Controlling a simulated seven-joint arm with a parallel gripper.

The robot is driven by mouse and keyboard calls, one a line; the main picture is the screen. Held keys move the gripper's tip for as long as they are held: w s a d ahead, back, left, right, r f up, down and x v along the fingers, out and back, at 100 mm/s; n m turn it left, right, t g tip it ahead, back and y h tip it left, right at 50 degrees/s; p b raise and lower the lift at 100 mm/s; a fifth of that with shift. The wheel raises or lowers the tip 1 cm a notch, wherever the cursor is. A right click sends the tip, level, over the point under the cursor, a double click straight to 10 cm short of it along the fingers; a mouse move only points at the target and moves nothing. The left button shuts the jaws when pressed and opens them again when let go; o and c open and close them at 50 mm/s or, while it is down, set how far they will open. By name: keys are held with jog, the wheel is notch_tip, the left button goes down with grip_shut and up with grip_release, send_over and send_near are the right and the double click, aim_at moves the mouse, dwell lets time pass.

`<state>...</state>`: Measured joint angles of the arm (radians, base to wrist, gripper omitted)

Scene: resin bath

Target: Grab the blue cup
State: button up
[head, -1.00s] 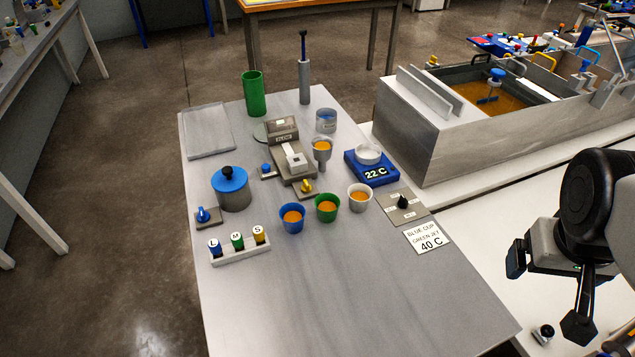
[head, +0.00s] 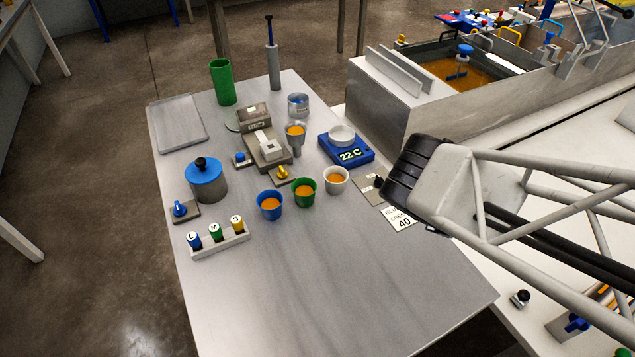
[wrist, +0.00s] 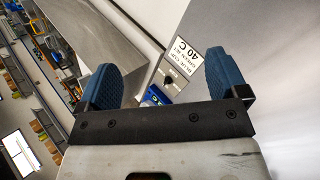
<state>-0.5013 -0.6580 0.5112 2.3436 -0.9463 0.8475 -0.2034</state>
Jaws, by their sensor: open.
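The blue cup (head: 269,206) stands upright on the grey table, filled with orange liquid, at the left of a row of three cups. The green cup (head: 304,193) and white cup (head: 336,180) stand to its right, also holding orange liquid. My gripper (wrist: 162,78) is open with two blue ribbed fingers spread and nothing between them. In the head view my arm reaches in from the right over the table's right edge, well right of the blue cup, and mostly hides the fingers. I do not make out the blue cup in the wrist view.
A card (head: 400,218) and a knob panel (head: 370,186) lie near my arm. A blue scale (head: 346,150), a jet-like funnel (head: 296,140), a blue-lidded pot (head: 207,182) and a vial rack (head: 221,243) surround the cups. The table's front (head: 350,290) is clear.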

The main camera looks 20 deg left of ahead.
jog(key=s+a+f+n+t+y, duration=0.1)
jog(key=s+a+f+n+y, duration=0.1)
jog(key=a+n, duration=0.6)
jog(key=s+a+f+n+t+y, duration=0.2)
jog(key=a+f+n+y, duration=0.3)
jog(key=a, duration=0.8)
jog(key=s+a+f+n+t+y, duration=0.2)
jog(key=s+a+f+n+y, duration=0.1)
jog(key=a+n, duration=0.8)
jog(key=shift+s+a+f+y, duration=0.1)
jog(key=shift+f+y, duration=0.15)
jog(key=shift+f, duration=0.25)
jog(key=shift+s+a+f+y, duration=0.1)
jog(key=shift+f+y, duration=0.15)
jog(key=shift+f, duration=0.25)
jog(key=shift+w, duration=0.1)
send_near(270, 197)
jog(key=shift+x, duration=1)
jog(key=shift+x, duration=2.6)
jog(key=shift+a, duration=0.1)
